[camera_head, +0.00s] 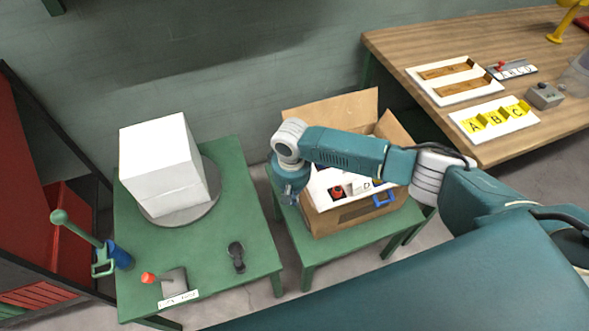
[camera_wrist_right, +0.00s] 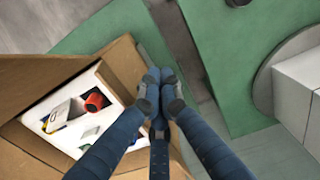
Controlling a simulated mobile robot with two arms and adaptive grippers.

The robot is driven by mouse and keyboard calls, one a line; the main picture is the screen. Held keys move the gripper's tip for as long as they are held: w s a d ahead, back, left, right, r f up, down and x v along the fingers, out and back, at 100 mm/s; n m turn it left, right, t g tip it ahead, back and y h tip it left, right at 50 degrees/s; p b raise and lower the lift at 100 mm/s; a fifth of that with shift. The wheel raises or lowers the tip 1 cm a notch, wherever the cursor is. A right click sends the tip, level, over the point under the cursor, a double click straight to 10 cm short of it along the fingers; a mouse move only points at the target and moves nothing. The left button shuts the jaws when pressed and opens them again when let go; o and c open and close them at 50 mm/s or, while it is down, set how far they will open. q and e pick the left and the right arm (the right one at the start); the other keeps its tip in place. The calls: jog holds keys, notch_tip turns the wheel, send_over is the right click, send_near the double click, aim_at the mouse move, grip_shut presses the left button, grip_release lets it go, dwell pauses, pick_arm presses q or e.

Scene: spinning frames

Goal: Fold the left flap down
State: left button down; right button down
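An open cardboard box (camera_head: 325,220) stands on a small green table, with its back flap (camera_head: 345,110) and right flap (camera_head: 393,133) raised. My right gripper (camera_head: 290,195) is at the box's left side and hides most of that side in the head view. In the right wrist view, a brown cardboard strip along this side, apparently the left flap (camera_wrist_right: 121,66), lies beside and partly under the fingers. The fingertips of the right gripper (camera_wrist_right: 159,88) are drawn together with nothing visible between them. I cannot tell whether they touch the cardboard. My left gripper is not in view.
The box holds white, red and other small items. To its left, a green table (camera_head: 235,185) carries a white cube (camera_head: 160,160) on a grey turntable (camera_head: 175,218), a red-knobbed lever (camera_head: 172,283) and a dark small part (camera_head: 236,257). A wooden table (camera_head: 410,50) stands at the right.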

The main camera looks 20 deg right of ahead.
dwell(0.5)
jog(key=shift+w+d+r+p, duration=0.1)
jog(key=shift+d+r+p, duration=0.45)
jog(key=shift+d+p, duration=0.4)
jog(key=shift+s+d+r+p, duration=0.1)
jog(key=shift+d+r+p, duration=0.55)
jog(key=shift+d, duration=0.5)
jog(key=shift+w+d+r+p, duration=0.1)
jog(key=shift+d+r+p, duration=0.3)
jog(key=shift+d+p, duration=0.6)
jog(key=d, duration=0.2)
jog(key=d+f, duration=0.1)
jog(key=d, duration=0.1)
jog(key=shift+f, duration=0.2)
